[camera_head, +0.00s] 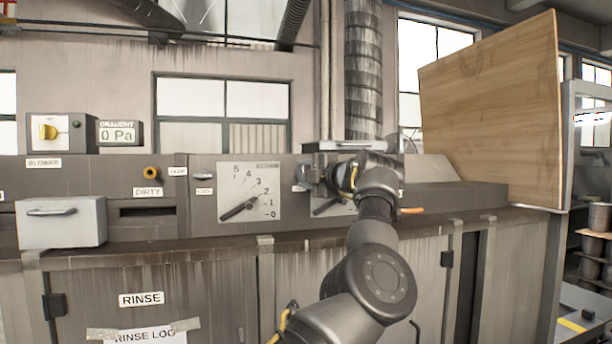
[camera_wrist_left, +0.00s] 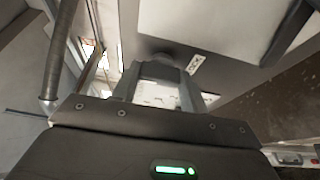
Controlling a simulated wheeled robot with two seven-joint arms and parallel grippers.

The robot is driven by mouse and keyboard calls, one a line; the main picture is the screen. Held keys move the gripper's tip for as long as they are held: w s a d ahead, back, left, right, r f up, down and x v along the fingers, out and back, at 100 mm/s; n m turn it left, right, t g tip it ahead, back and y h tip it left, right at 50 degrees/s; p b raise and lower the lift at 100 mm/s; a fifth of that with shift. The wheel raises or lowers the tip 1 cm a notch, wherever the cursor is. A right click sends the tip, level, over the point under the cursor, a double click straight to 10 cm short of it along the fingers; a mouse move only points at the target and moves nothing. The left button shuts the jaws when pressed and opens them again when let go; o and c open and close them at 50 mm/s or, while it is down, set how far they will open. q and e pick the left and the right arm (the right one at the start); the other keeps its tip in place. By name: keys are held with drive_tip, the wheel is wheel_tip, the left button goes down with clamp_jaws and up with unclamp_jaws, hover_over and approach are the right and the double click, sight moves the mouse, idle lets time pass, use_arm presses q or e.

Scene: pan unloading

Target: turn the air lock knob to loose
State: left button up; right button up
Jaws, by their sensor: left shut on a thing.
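My left gripper (camera_head: 312,178) is at the front of the grey panel, just right of the large dial. In the left wrist view its fingers (camera_wrist_left: 160,76) are closed around a small dark round knob (camera_wrist_left: 158,57), which I take to be the air lock knob. My right gripper is not in view.
A white dial (camera_head: 249,192) with a dark pointer is left of the gripper; a second dial (camera_head: 333,207) is partly behind my arm. A wooden board (camera_head: 495,105) stands at right.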

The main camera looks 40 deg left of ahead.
use_arm(q)
drive_tip(key=o, duration=1)
drive_tip(key=b+v, duration=0.4)
drive_tip(key=v, duration=0.6)
drive_tip(key=shift+s+d, duration=0.1)
drive_tip(key=shift+d, duration=0.25)
